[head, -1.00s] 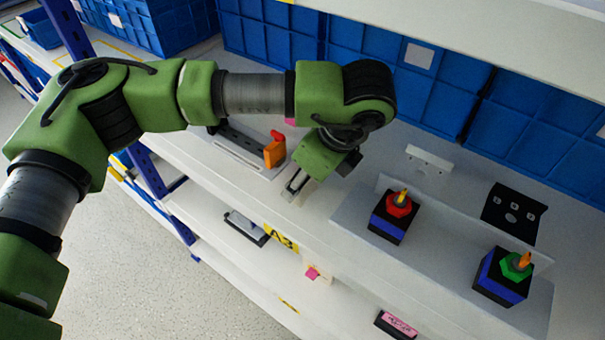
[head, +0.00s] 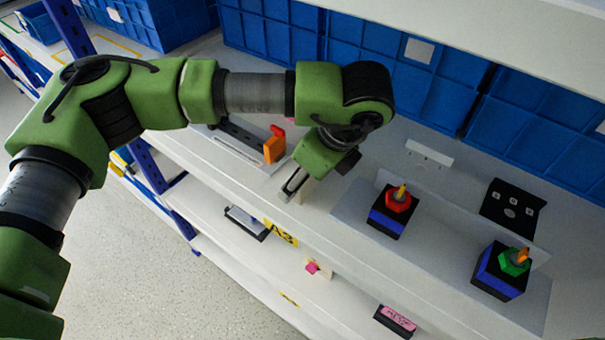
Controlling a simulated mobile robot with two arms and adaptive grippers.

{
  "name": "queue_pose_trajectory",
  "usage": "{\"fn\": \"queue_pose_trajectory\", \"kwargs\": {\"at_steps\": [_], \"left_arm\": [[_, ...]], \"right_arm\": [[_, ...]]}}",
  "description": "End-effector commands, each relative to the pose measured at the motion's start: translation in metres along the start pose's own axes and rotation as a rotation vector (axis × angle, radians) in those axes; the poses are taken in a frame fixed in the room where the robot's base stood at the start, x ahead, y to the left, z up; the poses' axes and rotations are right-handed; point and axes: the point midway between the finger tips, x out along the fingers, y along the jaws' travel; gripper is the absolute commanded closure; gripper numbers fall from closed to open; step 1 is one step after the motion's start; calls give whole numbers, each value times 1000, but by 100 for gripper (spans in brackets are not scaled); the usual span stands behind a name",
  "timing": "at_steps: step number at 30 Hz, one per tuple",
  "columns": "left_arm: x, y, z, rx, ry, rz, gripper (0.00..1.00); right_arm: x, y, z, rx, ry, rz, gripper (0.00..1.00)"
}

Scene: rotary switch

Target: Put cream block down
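My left gripper (head: 292,184) hangs over the front part of the white shelf, pointing down and left. One silver finger shows clearly; the rest of the gripper is partly hidden by its green wrist. The cream block (head: 304,191), small and pale, shows right beside the finger at the shelf's front. It is partly covered, and whether the fingers press on it cannot be told. My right gripper is not in view.
A red-topped rotary switch (head: 390,212) and a green-topped one (head: 502,270) stand on a grey plate to the right. Blue bins (head: 395,75) line the back. A black panel (head: 512,205) lies right.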

Motion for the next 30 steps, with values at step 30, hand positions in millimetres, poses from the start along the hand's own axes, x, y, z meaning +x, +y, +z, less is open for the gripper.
{"fn": "queue_pose_trajectory", "kwargs": {"at_steps": [30], "left_arm": [[-76, 0, 0, 0, 0, 0, 42]], "right_arm": [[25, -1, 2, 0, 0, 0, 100]]}}
